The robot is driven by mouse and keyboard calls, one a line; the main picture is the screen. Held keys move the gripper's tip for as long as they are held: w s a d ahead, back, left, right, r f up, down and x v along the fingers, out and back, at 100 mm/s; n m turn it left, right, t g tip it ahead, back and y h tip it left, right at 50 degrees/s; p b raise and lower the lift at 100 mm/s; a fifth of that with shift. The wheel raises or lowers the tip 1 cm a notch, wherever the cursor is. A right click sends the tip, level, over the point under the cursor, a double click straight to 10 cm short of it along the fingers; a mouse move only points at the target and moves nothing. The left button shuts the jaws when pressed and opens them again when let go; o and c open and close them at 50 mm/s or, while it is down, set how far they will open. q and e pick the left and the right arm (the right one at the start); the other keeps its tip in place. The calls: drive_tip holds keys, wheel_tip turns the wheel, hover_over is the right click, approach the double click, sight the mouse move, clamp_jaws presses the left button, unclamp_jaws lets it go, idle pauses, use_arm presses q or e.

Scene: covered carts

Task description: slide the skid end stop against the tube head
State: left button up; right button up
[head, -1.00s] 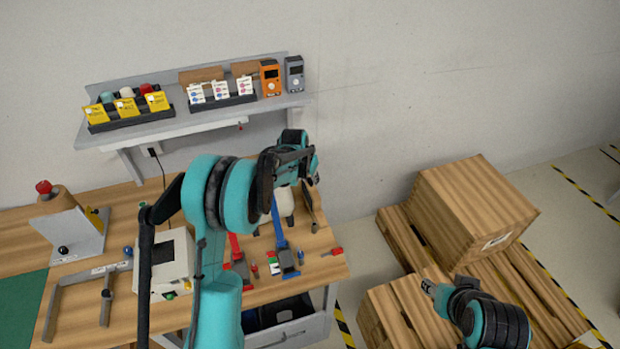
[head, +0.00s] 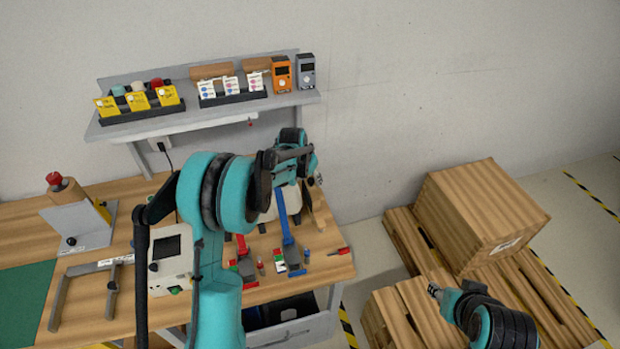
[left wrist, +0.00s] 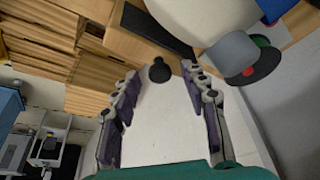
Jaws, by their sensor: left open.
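My left gripper (head: 306,160) hangs over the right end of the workbench. In the left wrist view my left gripper (left wrist: 161,76) is open, its two fingers apart with a black knob (left wrist: 159,71) showing between their tips. A pale flat surface lies behind the fingers; I cannot tell whether it belongs to the skid end stop. A large white rounded body (left wrist: 205,14), perhaps the tube head, lies just beyond the fingertips; in the head view it is mostly hidden behind my left arm. A wooden upright (head: 319,212) stands beside it. My right gripper (head: 434,291) is low at the right, its jaws unclear.
The white box with a screen (head: 170,268), a grey frame (head: 62,297) and red and blue tools (head: 291,250) sit on the workbench (head: 25,225). A shelf (head: 195,119) runs above. A wooden crate (head: 470,225) stands on pallets (head: 395,310) at the right.

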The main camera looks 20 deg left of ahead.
use_arm(q)
drive_tip(key=v, duration=1.2)
drive_tip(key=c, duration=0.6)
drive_tip(key=s+b, duration=0.1)
drive_tip(key=s, duration=0.1)
drive_tip(key=s+d+b, duration=0.1)
drive_tip(key=s+b, duration=0.1)
drive_tip(key=s+d+b, duration=0.1)
drive_tip(key=s, duration=0.1)
drive_tip(key=shift+f, duration=0.35)
clamp_jaws()
drive_tip(key=s+d+f+n+t+b, duration=0.1)
drive_tip(key=s+d+f+b, duration=0.1)
drive_tip(key=s+f+b, duration=0.45)
drive_tip(key=s+d+f+n+t+b, duration=0.1)
drive_tip(key=s+b, duration=0.2)
drive_tip(key=s, duration=0.7)
drive_tip(key=m+t+y+b, duration=0.5)
drive_tip(key=m+t+y, duration=0.2)
drive_tip(key=m, duration=0.1)
approach(314, 202)
drive_tip(key=a+r, duration=0.1)
drive_tip(key=a, duration=0.1)
drive_tip(key=w+d+m+t, duration=0.3)
drive_tip(key=w+d+m, duration=0.1)
drive_tip(key=d, duration=0.2)
drive_tip(key=w+a+b, duration=0.3)
drive_tip(key=w+a, duration=0.4)
drive_tip(key=w, duration=0.2)
drive_tip(key=shift+a, duration=0.2)
